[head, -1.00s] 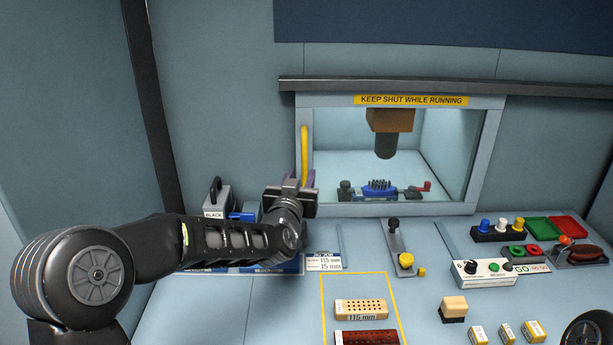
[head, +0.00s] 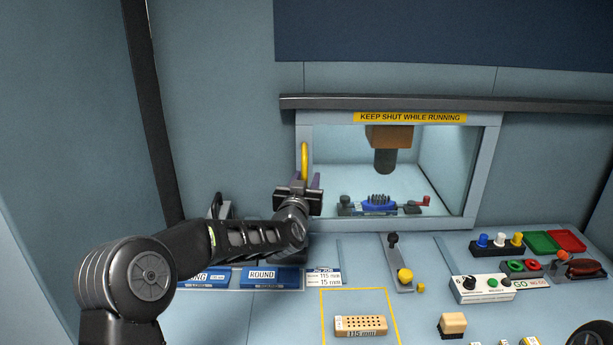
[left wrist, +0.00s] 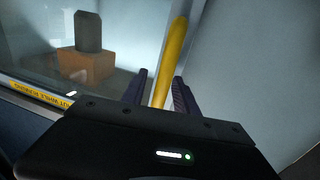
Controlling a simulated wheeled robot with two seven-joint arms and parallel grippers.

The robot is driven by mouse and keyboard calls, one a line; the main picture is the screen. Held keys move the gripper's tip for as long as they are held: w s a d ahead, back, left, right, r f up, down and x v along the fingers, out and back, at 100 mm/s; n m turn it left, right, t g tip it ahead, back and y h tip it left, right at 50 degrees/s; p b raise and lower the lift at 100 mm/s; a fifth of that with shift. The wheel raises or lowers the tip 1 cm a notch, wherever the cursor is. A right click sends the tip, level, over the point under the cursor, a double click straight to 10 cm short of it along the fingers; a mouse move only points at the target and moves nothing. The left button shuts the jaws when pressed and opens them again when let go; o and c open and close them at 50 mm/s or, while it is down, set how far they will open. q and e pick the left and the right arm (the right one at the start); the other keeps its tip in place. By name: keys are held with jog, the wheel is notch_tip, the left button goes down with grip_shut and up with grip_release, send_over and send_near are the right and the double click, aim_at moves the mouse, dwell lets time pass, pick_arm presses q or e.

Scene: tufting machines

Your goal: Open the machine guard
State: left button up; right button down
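The machine guard (head: 487,170) is a pale grey framed clear window, closed over the machine opening, with a yellow "KEEP SHUT WHILE RUNNING" label on top. Its yellow upright handle (head: 305,158) is on the left side of the frame. My left gripper (head: 303,183) is at the handle's lower part, one purple finger on each side. In the left wrist view the handle (left wrist: 172,60) runs between the open fingers (left wrist: 160,90). A small gap shows beside the left finger; contact on the right is unclear. My right gripper is out of view.
Behind the window are a dark plunger (head: 385,160) and a blue brush fixture (head: 378,203). On the bench are a yellow-knobbed lever (head: 405,275), a control box (head: 483,289) and a drilled wooden block (head: 361,325). A dark rail (head: 450,105) runs above the guard.

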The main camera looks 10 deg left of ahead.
pick_arm(q)
jog(key=shift+w, duration=0.3)
grip_shut()
dwell(1.3)
